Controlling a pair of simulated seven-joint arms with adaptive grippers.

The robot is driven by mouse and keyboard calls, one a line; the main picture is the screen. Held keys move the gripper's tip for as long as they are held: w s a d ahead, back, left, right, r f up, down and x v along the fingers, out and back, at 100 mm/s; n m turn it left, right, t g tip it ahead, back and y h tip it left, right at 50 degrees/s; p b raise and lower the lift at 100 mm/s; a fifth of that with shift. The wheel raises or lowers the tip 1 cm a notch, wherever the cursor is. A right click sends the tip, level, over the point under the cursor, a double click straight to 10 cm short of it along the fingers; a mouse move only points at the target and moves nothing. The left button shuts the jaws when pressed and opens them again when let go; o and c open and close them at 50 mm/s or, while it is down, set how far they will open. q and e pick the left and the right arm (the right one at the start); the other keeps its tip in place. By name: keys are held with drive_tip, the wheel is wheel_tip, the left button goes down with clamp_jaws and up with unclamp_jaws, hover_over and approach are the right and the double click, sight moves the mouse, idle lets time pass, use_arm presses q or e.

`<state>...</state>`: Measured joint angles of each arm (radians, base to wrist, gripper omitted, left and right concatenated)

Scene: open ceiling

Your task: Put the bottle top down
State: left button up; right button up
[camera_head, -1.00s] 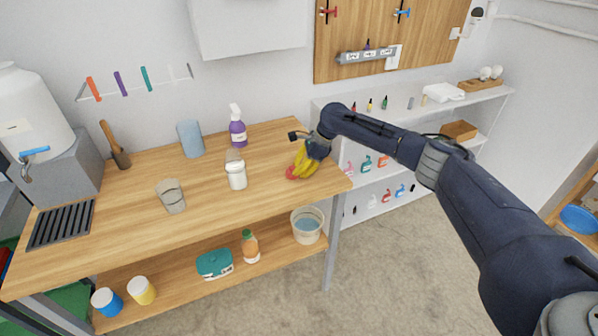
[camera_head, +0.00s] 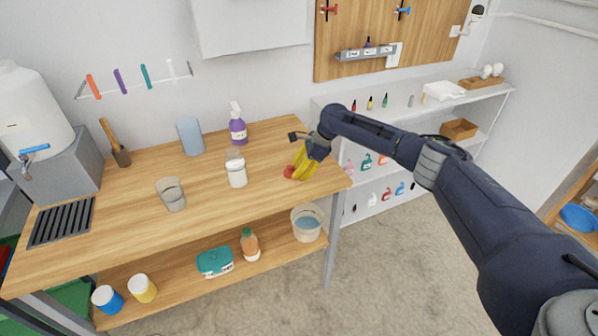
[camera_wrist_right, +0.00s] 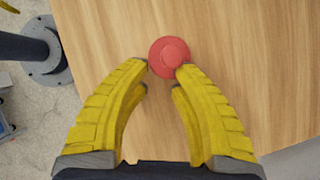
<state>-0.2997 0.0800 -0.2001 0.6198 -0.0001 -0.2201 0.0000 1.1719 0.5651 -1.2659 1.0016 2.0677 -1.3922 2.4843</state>
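The red bottle top (camera_wrist_right: 169,57) is round with a smaller raised disc in its middle. In the wrist view it appears against the wooden tabletop, just beyond my right fingertips and a little right of their midline. My right gripper (camera_wrist_right: 161,68) has curved yellow fingers with a gap between them. The right fingertip overlaps the top's lower edge and the left tip is close to its left edge; contact is unclear. In the head view the red top (camera_head: 289,171) shows at the left of my right gripper (camera_head: 299,173), near the workbench's right end. My left gripper is out of view.
A white bottle (camera_head: 237,177), a purple spray bottle (camera_head: 238,131), a blue cup (camera_head: 190,137) and a grey cup (camera_head: 171,195) stand on the workbench (camera_head: 120,225). A bucket (camera_head: 307,224) sits on the lower shelf. The bench is clear between the white bottle and my gripper.

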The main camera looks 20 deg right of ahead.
drive_tip(key=shift+s+f, duration=0.1)
drive_tip(key=shift+r, duration=0.3)
drive_tip(key=v, duration=1.2)
drive_tip(key=shift+r, duration=0.35)
